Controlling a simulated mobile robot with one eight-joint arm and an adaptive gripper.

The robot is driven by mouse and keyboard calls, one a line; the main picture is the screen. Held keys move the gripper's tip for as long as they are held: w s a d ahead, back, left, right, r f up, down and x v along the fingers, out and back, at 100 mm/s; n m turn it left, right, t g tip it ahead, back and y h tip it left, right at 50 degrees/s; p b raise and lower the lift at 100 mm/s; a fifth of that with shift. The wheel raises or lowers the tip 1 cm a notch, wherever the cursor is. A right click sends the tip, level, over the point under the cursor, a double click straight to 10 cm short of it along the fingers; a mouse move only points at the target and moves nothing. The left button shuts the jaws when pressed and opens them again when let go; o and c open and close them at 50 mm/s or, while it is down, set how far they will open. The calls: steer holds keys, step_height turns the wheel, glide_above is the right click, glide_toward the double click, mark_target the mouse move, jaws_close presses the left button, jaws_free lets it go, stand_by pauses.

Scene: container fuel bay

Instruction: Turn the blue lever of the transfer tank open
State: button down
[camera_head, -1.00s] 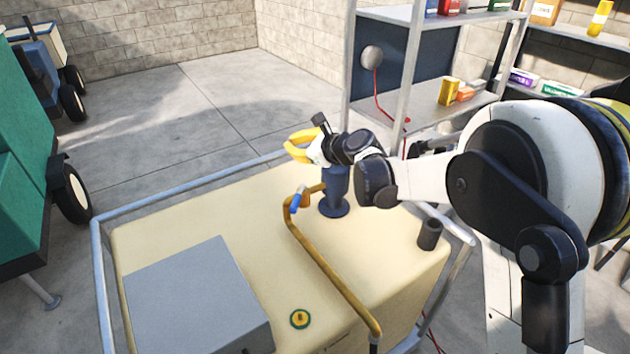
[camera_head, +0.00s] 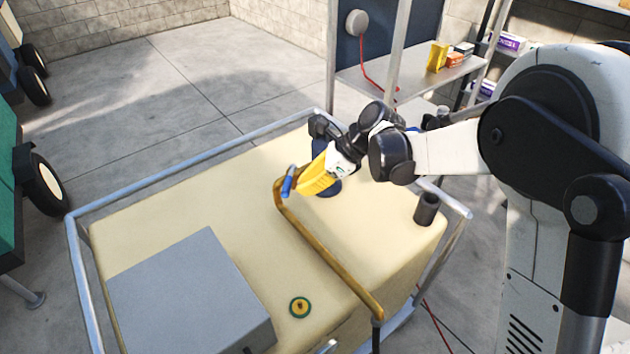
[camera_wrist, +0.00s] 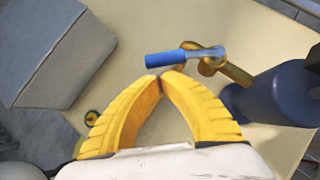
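The blue lever (camera_head: 288,181) sits on the brass pipe on top of the cream transfer tank (camera_head: 190,215). In the wrist view, the blue lever (camera_wrist: 172,58) lies nearly level, joined by a metal arm to the brass valve (camera_wrist: 208,66) on its right. My gripper (camera_head: 303,191) points down at the lever from the right. In the wrist view the yellow fingertips of my gripper (camera_wrist: 158,76) meet just below the blue handle, with nothing visible between them. I cannot tell whether they touch the lever.
A dark blue pump post (camera_wrist: 275,98) stands close right of my fingers. The brass pipe (camera_head: 330,260) runs forward over the tank. A grey box (camera_head: 190,295) and a green-yellow cap (camera_head: 300,307) are on top. A metal rail (camera_head: 150,190) surrounds the tank.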

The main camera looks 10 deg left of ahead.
steer(key=shift+x, duration=0.9)
steer(key=shift+a+r, duration=0.1)
steer(key=shift+s+a+m, duration=0.15)
steer(key=shift+a+m, duration=0.1)
steer(key=shift+m, duration=0.05)
